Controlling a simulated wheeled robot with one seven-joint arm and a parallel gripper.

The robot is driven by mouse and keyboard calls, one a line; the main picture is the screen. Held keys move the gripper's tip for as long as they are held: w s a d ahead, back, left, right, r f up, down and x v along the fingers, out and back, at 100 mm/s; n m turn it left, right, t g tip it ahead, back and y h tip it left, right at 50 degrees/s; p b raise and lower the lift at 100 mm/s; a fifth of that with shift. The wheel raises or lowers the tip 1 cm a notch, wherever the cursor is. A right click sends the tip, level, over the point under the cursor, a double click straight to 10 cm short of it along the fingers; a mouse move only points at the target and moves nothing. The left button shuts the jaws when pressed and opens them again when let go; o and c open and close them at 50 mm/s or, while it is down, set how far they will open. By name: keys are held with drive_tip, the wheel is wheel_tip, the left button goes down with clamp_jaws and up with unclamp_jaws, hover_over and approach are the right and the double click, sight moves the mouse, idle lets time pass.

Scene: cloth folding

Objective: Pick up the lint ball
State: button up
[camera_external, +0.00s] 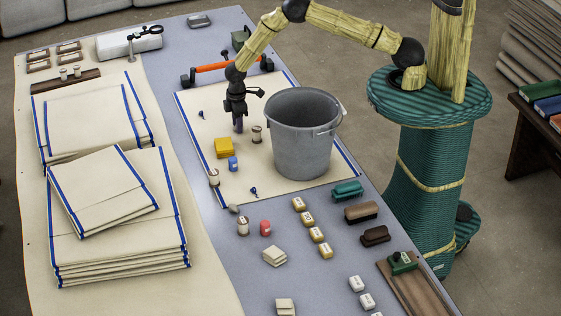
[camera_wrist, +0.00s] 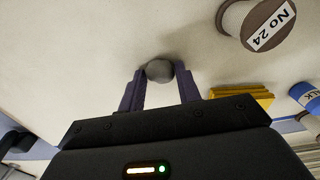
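The lint ball (camera_wrist: 160,70) is a small grey round lump at the tips of my gripper's fingers in the wrist view. My gripper (camera_wrist: 160,80) has its two purple-grey fingers apart, one on each side of the ball. The ball about fills the gap between the tips; whether they press on it I cannot tell. In the outside view my gripper (camera_external: 239,129) points down, low over the cream cloth (camera_external: 205,103), left of the grey bucket. I cannot make out the ball there.
A thread spool (camera_external: 257,134) stands close right of my gripper, with the grey bucket (camera_external: 300,150) beyond it. A yellow block (camera_external: 224,147) and a blue chalk piece (camera_external: 233,164) lie nearer the camera. Folded cloth stacks (camera_external: 115,225) fill the left side.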

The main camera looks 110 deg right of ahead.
clamp_jaws()
wheel_tip(320, 180, up, 10)
drive_tip(key=b, duration=0.1)
idle(0.6)
idle(0.4)
